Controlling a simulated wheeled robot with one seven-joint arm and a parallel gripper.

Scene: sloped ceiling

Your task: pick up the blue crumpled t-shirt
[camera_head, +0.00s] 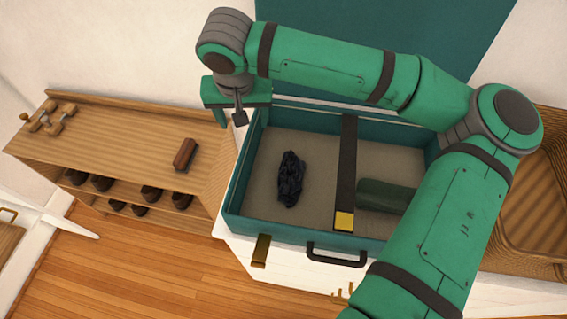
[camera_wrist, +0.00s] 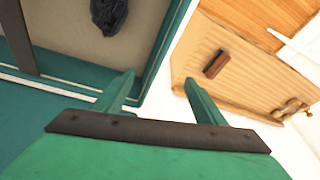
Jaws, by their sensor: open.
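The crumpled t-shirt (camera_head: 290,180) is dark blue, nearly black, and lies in a small heap in the left compartment of the open teal suitcase (camera_head: 240,184). In the wrist view the t-shirt (camera_wrist: 109,14) shows at the top, cut by the frame edge. My gripper (camera_head: 232,118) is above the suitcase's back left corner, up and to the left of the t-shirt and apart from it. In the wrist view my gripper (camera_wrist: 160,92) has its two teal fingers spread with nothing between them.
A dark strap with a yellow end (camera_head: 345,180) divides the suitcase. A dark green roll (camera_head: 386,196) lies to its right. A wooden shoe bench (camera_head: 110,145) stands at left, bearing a brown brush (camera_head: 185,154), with several dark shoes below. A wooden basket (camera_head: 535,200) is at right.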

